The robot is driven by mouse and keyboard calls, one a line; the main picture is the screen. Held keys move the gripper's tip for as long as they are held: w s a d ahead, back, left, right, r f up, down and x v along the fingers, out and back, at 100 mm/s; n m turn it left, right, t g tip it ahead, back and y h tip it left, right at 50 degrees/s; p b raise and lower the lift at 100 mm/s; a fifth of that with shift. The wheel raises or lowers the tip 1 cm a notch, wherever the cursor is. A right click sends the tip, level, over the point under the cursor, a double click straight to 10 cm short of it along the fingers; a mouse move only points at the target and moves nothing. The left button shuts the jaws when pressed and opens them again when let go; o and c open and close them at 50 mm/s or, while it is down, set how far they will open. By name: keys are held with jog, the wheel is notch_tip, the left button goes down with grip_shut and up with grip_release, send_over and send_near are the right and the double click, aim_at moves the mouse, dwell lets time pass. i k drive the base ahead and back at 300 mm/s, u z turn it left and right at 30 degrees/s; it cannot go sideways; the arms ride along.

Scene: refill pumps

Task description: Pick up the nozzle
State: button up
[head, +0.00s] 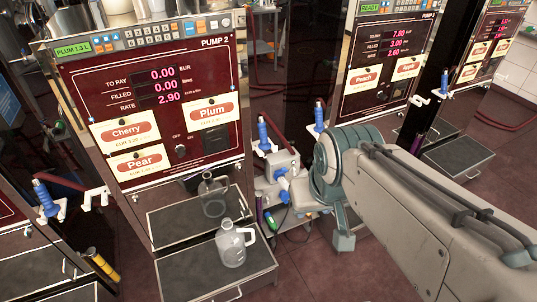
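Blue nozzles stand upright in white holders at the sides of the pumps. One nozzle (264,132) is at the right side of PUMP 2 (205,75). Another nozzle (319,116) stands at the left side of the pump marked READY (385,60). A third nozzle (44,193) stands left of PUMP 2, and one more (444,82) is at the far right. My grey arm reaches in from the lower right, its jointed end just right of and below the first nozzle.
A clear handled jug (232,243) stands on the dark tray (185,268) below PUMP 2. A yellow-and-black cylinder (101,265) is at lower left. Reddish tiled floor (365,275) is open below my arm.

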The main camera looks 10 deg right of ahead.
aim_at(264, 145)
jog(key=k, duration=0.9)
jog(key=z, duration=0.75)
jog(key=i, duration=1.45)
jog(key=u, duration=0.7)
jog(key=i, duration=0.55)
jog(key=u, duration=0.55)
